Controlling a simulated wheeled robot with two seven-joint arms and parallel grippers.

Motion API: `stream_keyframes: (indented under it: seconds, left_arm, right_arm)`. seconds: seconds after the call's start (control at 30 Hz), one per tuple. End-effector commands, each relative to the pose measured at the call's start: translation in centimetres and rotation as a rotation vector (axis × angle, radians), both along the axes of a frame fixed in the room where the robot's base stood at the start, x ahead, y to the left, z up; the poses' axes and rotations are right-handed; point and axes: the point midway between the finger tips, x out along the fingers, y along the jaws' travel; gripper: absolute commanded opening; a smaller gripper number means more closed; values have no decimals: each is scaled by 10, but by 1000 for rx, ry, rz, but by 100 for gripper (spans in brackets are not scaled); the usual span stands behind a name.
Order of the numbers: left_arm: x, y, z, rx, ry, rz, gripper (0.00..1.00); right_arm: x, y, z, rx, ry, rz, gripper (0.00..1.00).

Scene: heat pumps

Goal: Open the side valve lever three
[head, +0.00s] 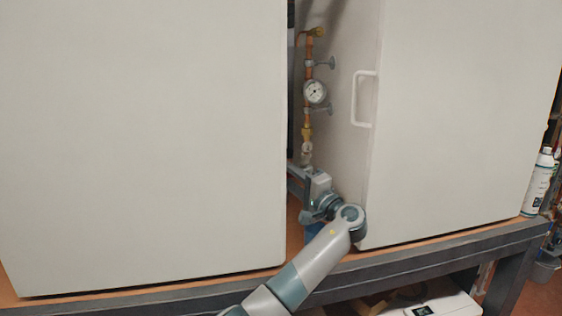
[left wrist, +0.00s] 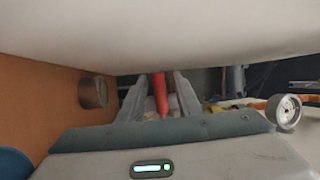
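A red lever (left wrist: 160,92) shows in the left wrist view, between the two fingers of my left gripper (left wrist: 158,100). The fingers stand apart on either side of it, with a small gap visible; I cannot tell whether either touches it. In the head view my left gripper (head: 307,184) is in the narrow gap between the two white cabinets, below the copper pipe (head: 308,75) with its round gauge (head: 315,91). The red lever is hidden there. A yellow valve fitting (head: 317,32) tops the pipe. My right gripper is not in view.
The large left cabinet (head: 140,140) and the right cabinet (head: 460,120), with a white handle (head: 362,99), closely flank my arm. They stand on a workbench (head: 440,246). A spray bottle (head: 539,182) stands at its right end. A gauge (left wrist: 284,112) also shows in the wrist view.

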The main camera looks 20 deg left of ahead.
Motion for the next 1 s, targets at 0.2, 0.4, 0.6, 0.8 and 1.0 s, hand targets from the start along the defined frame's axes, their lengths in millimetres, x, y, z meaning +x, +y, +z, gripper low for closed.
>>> stream_keyframes:
  seconds: [0.2, 0.4, 0.6, 0.8, 1.0]
  left_arm:
    - [14, 21, 6, 2, 1, 1, 32]
    - [17, 27, 5, -1, 0, 1, 32]
    - [17, 27, 5, 0, 0, 1, 32]
    - [17, 27, 5, 0, 0, 1, 0]
    - [17, 27, 4, -1, 0, 1, 0]
  right_arm:
    - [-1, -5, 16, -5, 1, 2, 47]
    - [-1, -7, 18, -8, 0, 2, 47]
    - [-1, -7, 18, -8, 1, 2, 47]
    - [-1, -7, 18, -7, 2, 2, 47]
    - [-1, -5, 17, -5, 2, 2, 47]
